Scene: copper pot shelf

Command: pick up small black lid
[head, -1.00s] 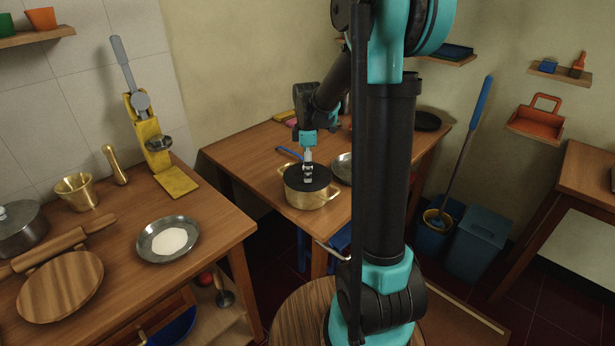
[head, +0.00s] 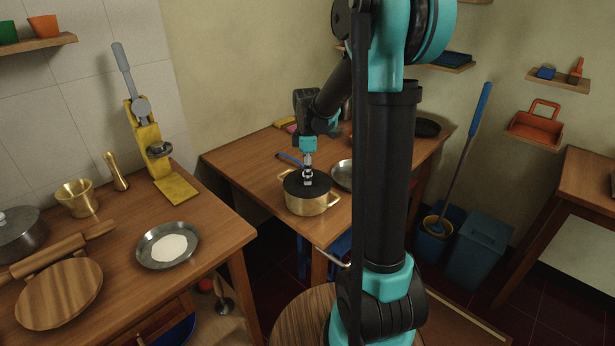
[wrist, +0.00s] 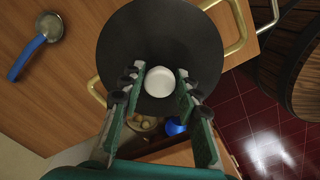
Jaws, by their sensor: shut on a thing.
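The small black lid (head: 299,185) is round and dark, on a brass pot (head: 311,205) with two handles. The pot stands near the front corner of the middle table. In the wrist view the lid (wrist: 130,50) fills the upper middle, with a round white knob (wrist: 160,82). My gripper (head: 308,181) points down at the lid's centre. In the wrist view my gripper (wrist: 160,88) has its green fingers on both sides of the knob, shut on it. The lid covers most of the pot; I cannot tell whether it is raised off the rim.
A metal pan (head: 342,175) stands right beside the pot. A blue-handled ladle (wrist: 30,57) lies on the table in the wrist view. The left counter holds a plate of white powder (head: 168,246) and a rolling pin (head: 58,246). A barrel (wrist: 290,60) stands close by.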

